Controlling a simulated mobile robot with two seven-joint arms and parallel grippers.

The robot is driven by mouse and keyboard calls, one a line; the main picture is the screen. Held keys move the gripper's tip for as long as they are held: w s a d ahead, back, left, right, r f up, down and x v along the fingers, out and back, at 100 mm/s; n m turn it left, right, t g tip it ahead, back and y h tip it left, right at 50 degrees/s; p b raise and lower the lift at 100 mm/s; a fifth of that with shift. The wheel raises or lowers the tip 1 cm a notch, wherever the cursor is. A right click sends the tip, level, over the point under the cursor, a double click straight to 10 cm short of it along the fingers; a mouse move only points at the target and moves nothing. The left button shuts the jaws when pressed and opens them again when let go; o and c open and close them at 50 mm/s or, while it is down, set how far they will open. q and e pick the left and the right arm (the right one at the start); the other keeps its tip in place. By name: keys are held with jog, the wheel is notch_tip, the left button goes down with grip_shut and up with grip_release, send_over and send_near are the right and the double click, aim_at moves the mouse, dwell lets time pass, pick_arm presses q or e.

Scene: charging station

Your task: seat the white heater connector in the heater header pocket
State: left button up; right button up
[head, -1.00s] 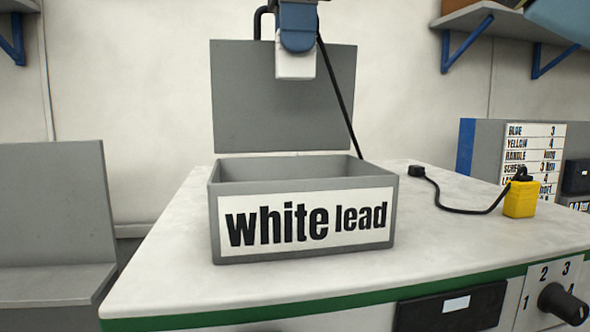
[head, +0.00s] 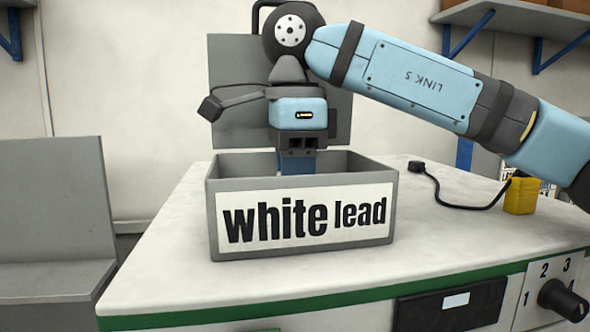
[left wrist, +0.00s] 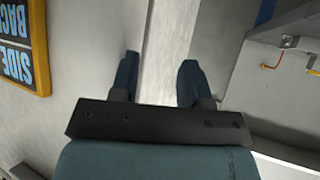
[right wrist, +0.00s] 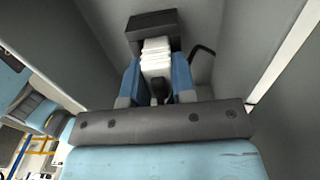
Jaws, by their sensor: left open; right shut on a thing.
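The white heater connector (right wrist: 157,57) is held between the blue fingers of my right gripper (right wrist: 158,78). In the head view my right gripper (head: 297,163) points down into the grey box labelled "white lead" (head: 384,172); its front wall hides the fingertips and connector. In the right wrist view a dark block (right wrist: 151,22) lies just beyond the connector's far end. I cannot tell whether they touch or whether this block is the heater header pocket. My left gripper (left wrist: 158,78) is open and empty, away from the box, and outside the head view.
Grey box walls (right wrist: 240,50) stand close around my right gripper. A grey panel (head: 225,90) rises behind the box. A yellow block (head: 520,197) with a black cable (head: 455,207) lies on the white bench (head: 150,260) at right. The bench left of the box is clear.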

jog(key=shift+s, duration=0.1)
jog(key=o, duration=0.5)
jog(key=shift+f, duration=0.1)
jog(key=shift+c, duration=0.2)
jog(key=o, duration=0.4)
jog(key=shift+o, duration=0.2)
notch_tip(320, 180, up, 12)
jog(key=shift+r+b, duration=0.2)
jog(key=shift+b, duration=0.2)
jog(key=shift+f, duration=0.1)
